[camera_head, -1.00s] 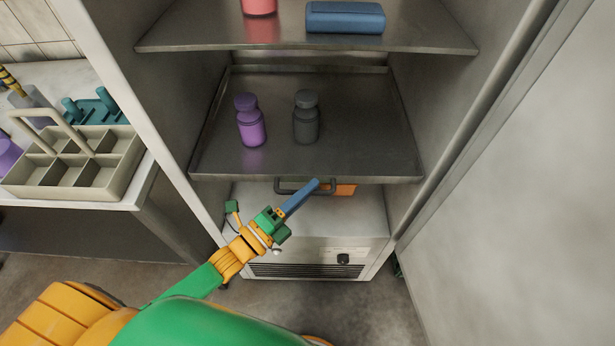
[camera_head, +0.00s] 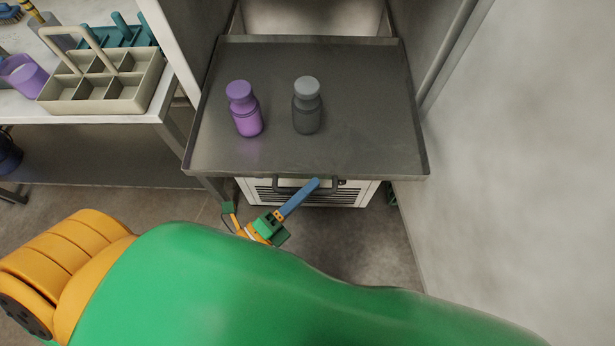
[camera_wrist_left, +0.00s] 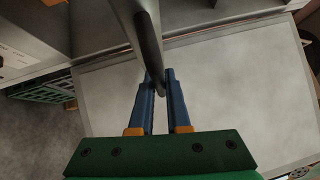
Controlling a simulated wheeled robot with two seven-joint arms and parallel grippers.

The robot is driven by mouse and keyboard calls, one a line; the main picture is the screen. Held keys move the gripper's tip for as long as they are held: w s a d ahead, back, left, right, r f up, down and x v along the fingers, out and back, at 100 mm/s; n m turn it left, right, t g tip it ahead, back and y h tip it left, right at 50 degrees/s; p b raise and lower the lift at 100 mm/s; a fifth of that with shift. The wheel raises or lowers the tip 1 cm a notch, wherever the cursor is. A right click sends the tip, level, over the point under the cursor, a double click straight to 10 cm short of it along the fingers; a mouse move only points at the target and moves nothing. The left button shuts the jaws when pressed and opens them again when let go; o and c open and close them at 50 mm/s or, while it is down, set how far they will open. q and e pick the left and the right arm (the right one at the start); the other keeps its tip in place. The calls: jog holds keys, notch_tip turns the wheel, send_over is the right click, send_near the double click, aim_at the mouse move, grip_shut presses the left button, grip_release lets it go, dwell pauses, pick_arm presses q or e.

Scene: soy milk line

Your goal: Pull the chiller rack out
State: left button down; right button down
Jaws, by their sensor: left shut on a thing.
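The chiller rack (camera_head: 350,155) is a dark grey metal tray with a low rim, standing out in front of the cabinet. A dark bar handle (camera_head: 282,190) hangs at its front edge. My left gripper (camera_head: 313,184) has blue fingers and is shut on this handle. In the left wrist view the handle (camera_wrist_left: 150,45) runs between the blue fingers (camera_wrist_left: 164,85). A purple bottle (camera_head: 244,110) and a dark grey bottle (camera_head: 307,106) stand upright on the rack. My right gripper is not in view.
A counter at left holds a beige divided carrier (camera_head: 120,92), a purple cup (camera_head: 22,76) and a teal rack (camera_head: 120,34). A pale wall or door panel (camera_head: 520,150) stands close at right. A vented white unit (camera_head: 360,194) is under the rack.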

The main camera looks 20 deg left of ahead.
pick_arm(q)
jog(key=shift+s+d, duration=0.1)
jog(key=shift+s, duration=0.3)
jog(key=c, duration=1.2)
grip_release()
jog(key=b+v, duration=0.1)
jog(key=v, duration=0.6)
jog(key=shift+b, duration=0.35)
